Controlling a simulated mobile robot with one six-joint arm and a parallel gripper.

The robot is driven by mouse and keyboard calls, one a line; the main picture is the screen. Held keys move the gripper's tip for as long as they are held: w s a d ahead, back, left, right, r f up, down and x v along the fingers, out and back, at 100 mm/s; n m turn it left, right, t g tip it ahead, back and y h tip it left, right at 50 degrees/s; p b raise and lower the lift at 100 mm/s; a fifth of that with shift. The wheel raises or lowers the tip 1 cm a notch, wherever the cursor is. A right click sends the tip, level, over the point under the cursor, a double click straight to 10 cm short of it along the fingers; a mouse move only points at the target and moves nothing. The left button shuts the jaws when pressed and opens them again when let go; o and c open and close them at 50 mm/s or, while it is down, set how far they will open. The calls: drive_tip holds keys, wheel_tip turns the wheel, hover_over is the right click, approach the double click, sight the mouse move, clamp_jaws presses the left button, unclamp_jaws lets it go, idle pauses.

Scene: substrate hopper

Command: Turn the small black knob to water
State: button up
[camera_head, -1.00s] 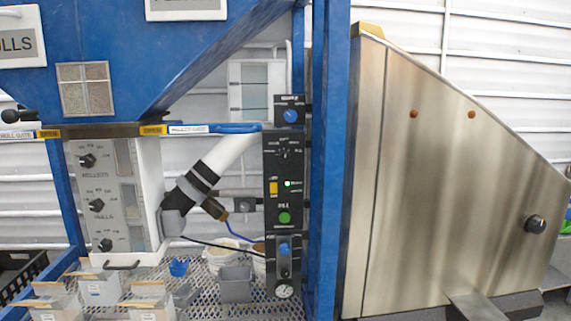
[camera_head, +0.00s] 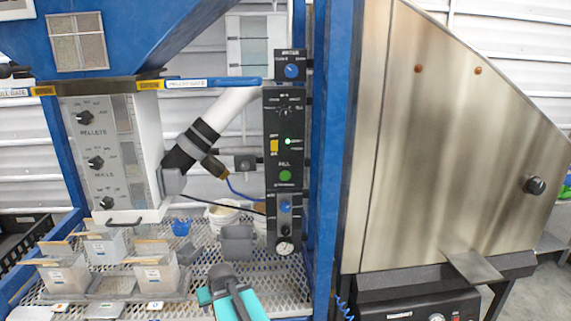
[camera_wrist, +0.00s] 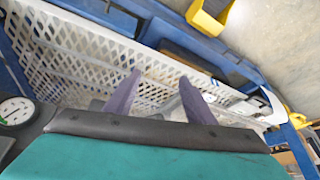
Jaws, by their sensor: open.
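The tall black control panel (camera_head: 284,180) stands at the centre of the head view. A small black dial (camera_head: 284,112) sits near its top, with labels around it too small to read. The dial's pointer setting cannot be made out. My gripper (camera_wrist: 159,75) shows two dark fingers apart, with nothing between them, above white mesh in the wrist view. My teal and dark wrist shows at the bottom of the head view, low and left of the panel, apart from the dial. No knob shows in the wrist view.
A box with a blue knob (camera_head: 291,71) is above the panel. Below are a green button (camera_head: 285,175) and a gauge (camera_head: 285,247), also in the wrist view (camera_wrist: 15,110). A blue post (camera_head: 335,150) stands right. Carton trays (camera_head: 100,245) and a grey bin (camera_head: 238,245) occupy the mesh shelf.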

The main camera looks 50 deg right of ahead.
drive_tip(key=w+d+r+m+t+h+b, duration=0.1)
drive_tip(key=d+r+t, duration=0.1)
drive_tip(key=d+r, duration=0.55)
drive_tip(key=w+d+r+m+t+h, duration=0.15)
drive_tip(key=d+r, duration=0.25)
drive_tip(key=r, duration=0.7)
drive_tip(key=d+r+t+h+b, duration=0.15)
drive_tip(key=d+r, duration=0.35)
drive_tip(key=r, duration=0.5)
drive_tip(key=s+d+r+t+h, duration=0.1)
drive_tip(key=s+d+r+h, duration=0.1)
drive_tip(key=r, duration=0.7)
drive_tip(key=s+d+r+m+t+h, duration=0.1)
drive_tip(key=s+d+r, duration=0.3)
drive_tip(key=r, duration=0.6)
drive_tip(key=s+d+r+m+t+h+b, duration=0.1)
drive_tip(key=s+d+r+h, duration=0.2)
drive_tip(key=s+r, duration=0.3)
wheel_tip(320, 180, up, 4)
drive_tip(key=shift+s+f+t, duration=0.1)
drive_tip(key=shift+s+t, duration=0.1)
drive_tip(key=shift+t, duration=0.2)
drive_tip(key=shift+w+p, duration=0.2)
drive_tip(key=shift+p, duration=0.2)
drive_tip(key=p, duration=0.9)
approach(285, 115)
drive_tip(key=shift+w+d+f, duration=0.15)
drive_tip(key=shift+w+d, duration=0.1)
drive_tip(key=shift+w, duration=0.05)
